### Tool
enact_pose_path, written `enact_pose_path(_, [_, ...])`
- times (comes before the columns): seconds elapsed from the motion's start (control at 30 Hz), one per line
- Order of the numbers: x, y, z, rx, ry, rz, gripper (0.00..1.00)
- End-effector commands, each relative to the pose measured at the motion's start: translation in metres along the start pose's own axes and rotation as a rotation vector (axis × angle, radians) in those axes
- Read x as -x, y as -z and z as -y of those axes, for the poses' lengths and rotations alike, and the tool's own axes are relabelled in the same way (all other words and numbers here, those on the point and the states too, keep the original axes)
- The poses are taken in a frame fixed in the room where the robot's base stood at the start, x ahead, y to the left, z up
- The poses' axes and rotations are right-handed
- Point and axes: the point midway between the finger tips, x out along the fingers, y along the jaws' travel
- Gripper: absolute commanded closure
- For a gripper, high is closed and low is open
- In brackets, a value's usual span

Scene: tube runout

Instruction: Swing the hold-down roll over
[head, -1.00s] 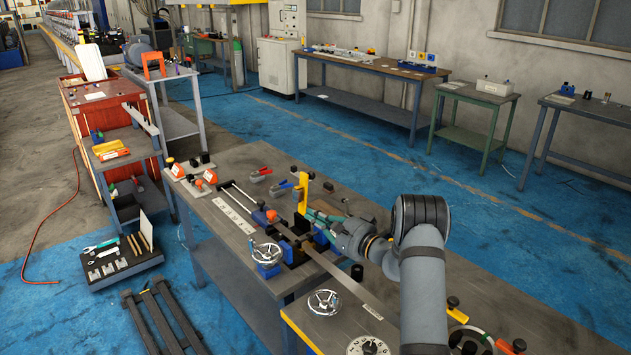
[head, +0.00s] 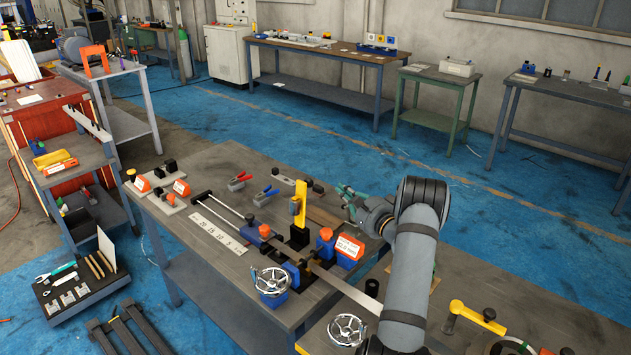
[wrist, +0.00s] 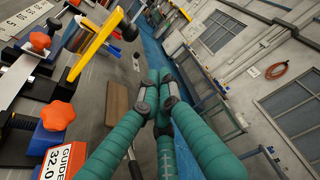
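The yellow hold-down arm (head: 300,203) stands upright on a black base behind the bench fixture, with a small roll (head: 294,206) at its left side. In the wrist view the yellow arm (wrist: 97,43) slants across the upper left, apart from my fingers. My gripper (head: 345,192) is to the right of the arm, over the bench's back edge, and touches nothing that I can see. In the wrist view its teal fingers (wrist: 160,92) converge with their tips close together and nothing visible between them.
A blue guide block with an orange knob (head: 325,234) and a "GUIDE" label (head: 349,246) stands between the yellow arm and my arm. A handwheel (head: 271,281) is in front. A long flat bar (head: 347,290) runs to the right.

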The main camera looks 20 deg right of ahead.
Motion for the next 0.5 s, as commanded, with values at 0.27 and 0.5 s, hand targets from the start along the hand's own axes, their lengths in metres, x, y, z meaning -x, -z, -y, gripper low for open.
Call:
enact_pose_path(0.27, [-0.045,-0.002,0.004,0.001,0.001,0.003,1.0])
enact_pose_path(0.5, [-0.081,-0.001,0.002,0.002,0.002,0.002,1.0])
